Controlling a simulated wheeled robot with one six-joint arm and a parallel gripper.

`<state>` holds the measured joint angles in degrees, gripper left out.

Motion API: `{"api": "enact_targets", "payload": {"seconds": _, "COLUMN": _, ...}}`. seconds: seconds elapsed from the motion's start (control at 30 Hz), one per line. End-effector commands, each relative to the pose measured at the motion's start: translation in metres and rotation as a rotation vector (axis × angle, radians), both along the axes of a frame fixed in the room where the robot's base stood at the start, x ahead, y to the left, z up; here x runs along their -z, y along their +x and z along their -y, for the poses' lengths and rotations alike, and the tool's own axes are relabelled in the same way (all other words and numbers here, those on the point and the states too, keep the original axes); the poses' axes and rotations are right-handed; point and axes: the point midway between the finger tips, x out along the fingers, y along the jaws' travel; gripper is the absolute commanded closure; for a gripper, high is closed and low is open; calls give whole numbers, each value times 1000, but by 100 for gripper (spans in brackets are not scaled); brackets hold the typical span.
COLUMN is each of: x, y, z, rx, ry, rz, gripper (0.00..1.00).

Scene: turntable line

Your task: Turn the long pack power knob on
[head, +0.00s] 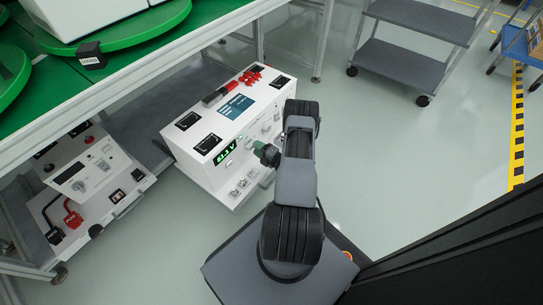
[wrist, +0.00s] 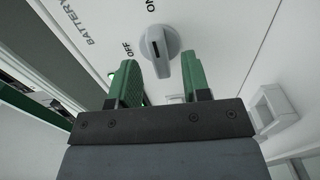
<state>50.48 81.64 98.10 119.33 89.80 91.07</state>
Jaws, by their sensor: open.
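The long white pack (head: 215,175) sits low beside the green-topped line, with a lit green voltage display (head: 225,153) on its front. A grey knob (wrist: 160,46) with a dark pointer mark is on its white panel in the wrist view, near printed "OFF", "ON" and "BATTERY". I cannot tell for sure which label the mark points to. My gripper (wrist: 160,66) is open and empty. Its green fingers are on either side of the knob's lower end, with gaps to it. In the head view my gripper (head: 262,152) is at the pack's front face, and hides the knob.
A second white unit (head: 95,180) with red and black plugs stands at the left. Green turntables (head: 130,32) are on the line above. A grey cart (head: 405,62) stands at the back right. The floor right of my arm is open up to the yellow-black strip (head: 517,130).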

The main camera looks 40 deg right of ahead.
Motion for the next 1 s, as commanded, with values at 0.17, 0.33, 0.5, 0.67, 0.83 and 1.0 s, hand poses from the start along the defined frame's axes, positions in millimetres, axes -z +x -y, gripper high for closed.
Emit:
{"api": "enact_targets", "payload": {"seconds": 0.17, "x": -4, "y": -38, "z": 8, "rx": 6, "ry": 4, "rz": -1, "gripper": 56}}
{"api": "enact_targets", "payload": {"seconds": 0.33, "x": -2, "y": -72, "z": 14, "rx": 6, "ry": 4, "rz": -1, "gripper": 56}}
{"api": "enact_targets", "payload": {"seconds": 0.5, "x": -2, "y": -96, "z": 17, "rx": 3, "ry": 3, "rz": -1, "gripper": 56}}
{"api": "enact_targets", "payload": {"seconds": 0.67, "x": -1, "y": -110, "z": 20, "rx": 2, "ry": 3, "rz": 0, "gripper": 56}}
{"api": "enact_targets", "payload": {"seconds": 0.83, "x": 0, "y": -115, "z": 20, "rx": -1, "ry": 1, "rz": 1, "gripper": 56}}
{"api": "enact_targets", "payload": {"seconds": 1.0, "x": 0, "y": -115, "z": 20, "rx": -1, "ry": 1, "rz": 1, "gripper": 56}}
